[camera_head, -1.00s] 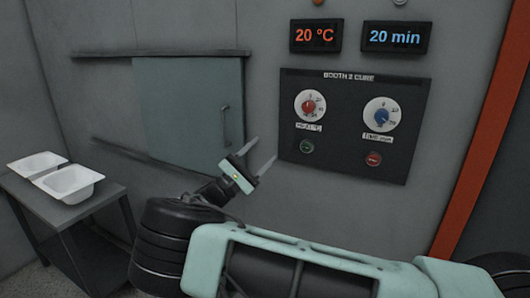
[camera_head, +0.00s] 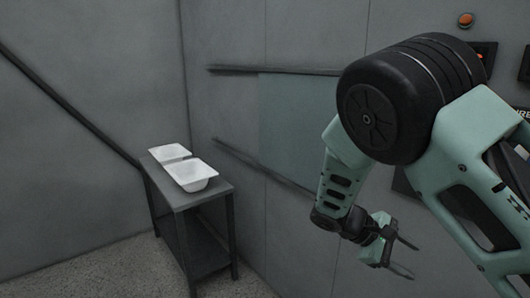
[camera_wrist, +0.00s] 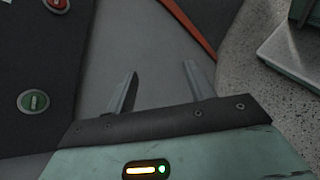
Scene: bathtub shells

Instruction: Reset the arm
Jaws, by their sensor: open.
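My gripper (camera_head: 408,258) hangs low at the lower right of the head view, its two thin fingers apart and nothing between them. My arm bends down to it from the right side. In the wrist view my open gripper (camera_wrist: 162,88) shows its two fingers spread, with grey wall and floor beyond them. Part of the dark control panel (camera_wrist: 35,75) is at the left there, with a green button (camera_wrist: 33,101) and a red button (camera_wrist: 57,4). In the head view my arm hides most of the panel.
Two white tub shells (camera_head: 193,174) (camera_head: 169,153) sit on a dark table (camera_head: 222,188) at the left. A grey-green sliding door (camera_head: 290,120) is on the wall behind, partly hidden by my arm. An orange lamp (camera_head: 465,20) is at the upper right. Floor in front of the table is clear.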

